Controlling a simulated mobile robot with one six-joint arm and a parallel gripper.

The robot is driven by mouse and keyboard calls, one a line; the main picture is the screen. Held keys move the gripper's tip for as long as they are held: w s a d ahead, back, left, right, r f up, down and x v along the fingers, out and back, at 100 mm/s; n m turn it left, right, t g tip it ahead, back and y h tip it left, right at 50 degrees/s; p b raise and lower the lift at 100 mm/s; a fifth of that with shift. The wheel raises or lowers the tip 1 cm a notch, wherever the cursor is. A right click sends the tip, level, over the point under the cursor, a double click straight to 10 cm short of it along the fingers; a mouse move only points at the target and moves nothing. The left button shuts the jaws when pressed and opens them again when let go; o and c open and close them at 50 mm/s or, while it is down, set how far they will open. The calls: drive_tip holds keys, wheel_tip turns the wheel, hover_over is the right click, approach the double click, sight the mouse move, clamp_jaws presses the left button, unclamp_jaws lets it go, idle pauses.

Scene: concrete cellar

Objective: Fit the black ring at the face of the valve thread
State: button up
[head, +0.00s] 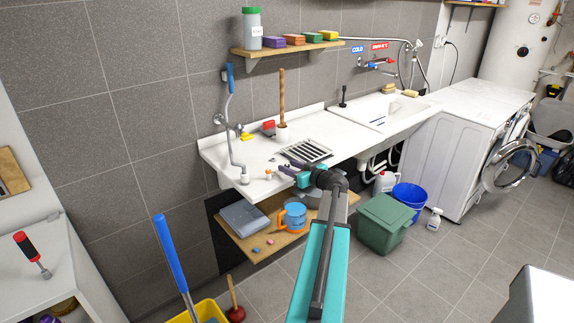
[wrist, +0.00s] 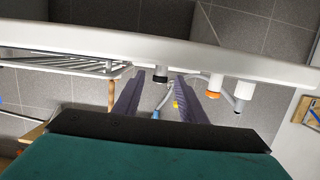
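My gripper (head: 285,171) has two purple fingers and reaches over the front edge of the white counter (head: 225,154). In the wrist view my gripper (wrist: 160,77) has its fingers apart, with nothing clearly held. A small dark piece (wrist: 160,75) shows in the gap between them, touching neither; I cannot tell whether it is the black ring. A short white fitting with an orange end (wrist: 213,86) stands beside the fingers. It also shows on the counter in the head view (head: 268,174). I cannot identify the valve thread for certain.
A metal grate (head: 307,150), a red item (head: 269,127) and a wooden handle (head: 282,97) are nearby. Below are a wooden shelf (head: 262,240) and a green bin (head: 384,222).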

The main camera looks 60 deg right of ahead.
drive_tip(key=shift+x, duration=1.1)
drive_tip(key=shift+c, duration=0.3)
clamp_jaws()
